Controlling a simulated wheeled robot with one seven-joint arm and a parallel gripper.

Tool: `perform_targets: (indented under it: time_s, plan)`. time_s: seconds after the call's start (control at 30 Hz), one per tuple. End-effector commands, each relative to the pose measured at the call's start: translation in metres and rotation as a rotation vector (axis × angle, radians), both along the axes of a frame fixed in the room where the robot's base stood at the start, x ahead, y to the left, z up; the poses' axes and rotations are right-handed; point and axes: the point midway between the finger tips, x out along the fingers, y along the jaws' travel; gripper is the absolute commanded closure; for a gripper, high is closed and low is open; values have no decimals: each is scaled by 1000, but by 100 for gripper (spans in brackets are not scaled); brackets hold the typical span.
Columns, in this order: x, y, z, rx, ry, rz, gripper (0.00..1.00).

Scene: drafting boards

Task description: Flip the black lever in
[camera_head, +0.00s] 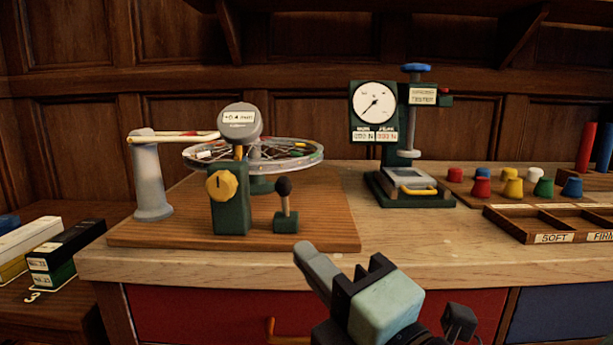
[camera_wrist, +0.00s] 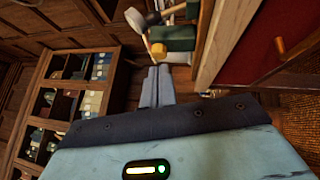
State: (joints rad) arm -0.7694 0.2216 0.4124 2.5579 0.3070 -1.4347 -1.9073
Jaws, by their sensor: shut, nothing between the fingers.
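The black lever (camera_head: 283,187) is a round black knob on a short upright stem. It rises from a small green base (camera_head: 286,223) on the front right of a wooden board. To its left stands a green block with a yellow knob (camera_head: 222,185) and a round gauge (camera_head: 239,121) above. My gripper (camera_head: 303,250) is shut and empty, in front of and below the lever, apart from it. In the wrist view the shut fingers (camera_wrist: 157,78) point towards the fixture, which appears turned sideways; I cannot clearly make out the lever there.
A spoked wheel (camera_head: 301,155) lies behind the lever. A grey post (camera_head: 152,180) stands at the left of the board. A green tester (camera_head: 410,188) with a dial, coloured caps and a divided tray (camera_head: 525,232) are to the right. The bench front edge is near my gripper.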

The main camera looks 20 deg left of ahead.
Motion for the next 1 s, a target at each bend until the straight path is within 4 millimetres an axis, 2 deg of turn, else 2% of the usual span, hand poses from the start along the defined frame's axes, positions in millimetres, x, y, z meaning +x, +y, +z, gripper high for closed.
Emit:
perform_targets:
  time_s: [0.03, 0.17, 0.43, 0.5, 0.7, 1.0]
  plan:
    - [5, 5, 7, -2, 4, -1, 100]
    - [16, 18, 10, -3, 4, 0, 100]
    - [52, 56, 16, 3, 0, -2, 100]
    - [64, 55, 19, 1, -1, -6, 100]
    - [83, 56, 23, 1, -1, -2, 100]
    - [88, 56, 24, 0, 1, -1, 100]
